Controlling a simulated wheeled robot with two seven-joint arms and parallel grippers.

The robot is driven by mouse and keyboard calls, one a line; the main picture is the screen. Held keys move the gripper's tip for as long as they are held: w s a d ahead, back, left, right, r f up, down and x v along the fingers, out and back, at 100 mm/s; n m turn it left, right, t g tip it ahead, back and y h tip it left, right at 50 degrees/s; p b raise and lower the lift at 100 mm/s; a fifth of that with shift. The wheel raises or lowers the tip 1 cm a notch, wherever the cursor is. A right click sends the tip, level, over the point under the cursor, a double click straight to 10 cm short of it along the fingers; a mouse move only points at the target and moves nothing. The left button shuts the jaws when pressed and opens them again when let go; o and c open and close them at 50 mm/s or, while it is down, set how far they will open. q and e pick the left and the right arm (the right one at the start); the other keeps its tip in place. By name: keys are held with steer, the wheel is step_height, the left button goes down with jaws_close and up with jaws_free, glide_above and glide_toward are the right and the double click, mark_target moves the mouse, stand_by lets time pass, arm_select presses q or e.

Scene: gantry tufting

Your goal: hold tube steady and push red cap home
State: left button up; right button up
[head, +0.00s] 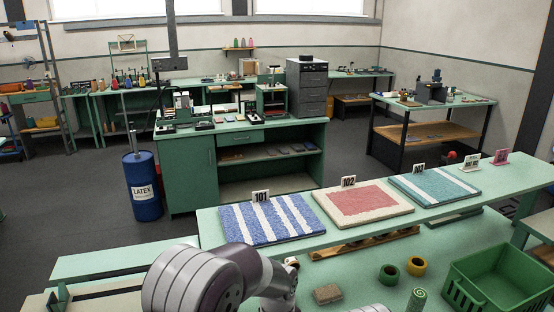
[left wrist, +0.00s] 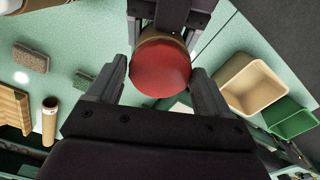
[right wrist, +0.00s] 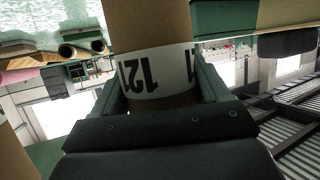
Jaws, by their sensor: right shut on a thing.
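In the left wrist view a round red cap (left wrist: 161,70) sits at the end of a brown cardboard tube (left wrist: 160,35). My left gripper (left wrist: 160,76) has its fingers apart on either side of the cap, with narrow gaps showing. How far the cap sits on the tube cannot be told. In the right wrist view my right gripper (right wrist: 160,88) is shut on the brown tube (right wrist: 148,22), around its white label (right wrist: 150,72) printed "121". The red cap is out of that view. The head view shows neither gripper nor this tube.
In the head view a green crate (head: 500,275), yellow tape roll (head: 416,265), green tape roll (head: 389,274) and brown brush block (head: 328,294) lie on the front table. Carpet samples line the raised shelf. A tan bin (left wrist: 250,85) is right of my left gripper.

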arm_select(q)
steer(key=c, duration=1.1)
steer(key=shift+r, duration=3)
steer(key=o, duration=0.9)
steer(key=c, duration=0.5)
steer(key=shift+r, duration=0.75)
steer(key=shift+f, duration=2.85)
